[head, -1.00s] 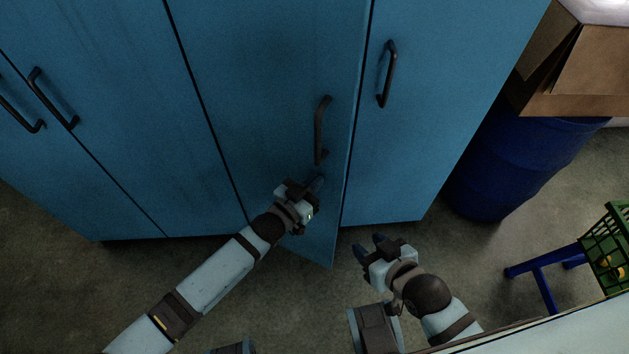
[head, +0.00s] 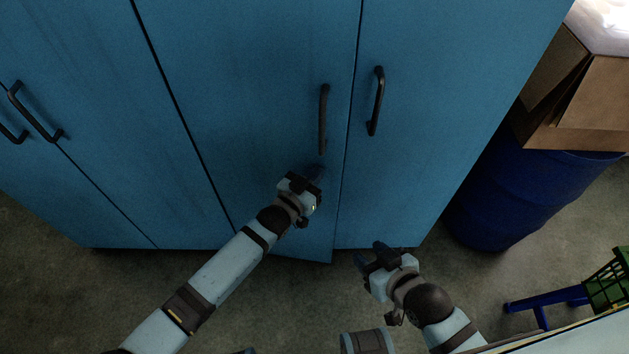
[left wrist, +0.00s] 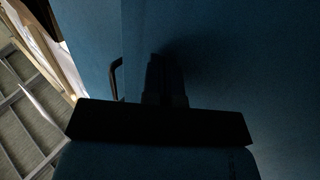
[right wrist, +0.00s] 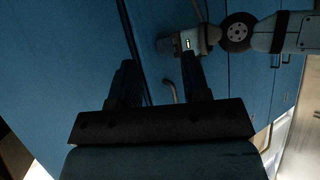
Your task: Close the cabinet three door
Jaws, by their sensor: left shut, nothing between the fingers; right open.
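The blue cabinet door with a dark vertical handle (head: 323,120) is in the middle of the head view. Its lower edge (head: 290,257) stands slightly out from the cabinet front, so it is ajar by a little. The neighbouring door on the right (head: 420,130) looks flush. My left gripper (head: 317,174) is shut and empty, its fingertips against or very near the door's face just below the handle. In the left wrist view its fingers (left wrist: 165,80) point at the blue panel. My right gripper (head: 368,252) is open and empty, low in front of the right door.
More cabinet doors with handles (head: 35,112) are at the left. A blue barrel (head: 490,195) with a cardboard box (head: 580,90) above it stands right of the cabinet. A green basket (head: 610,283) is at the lower right. Bare floor lies before the cabinet.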

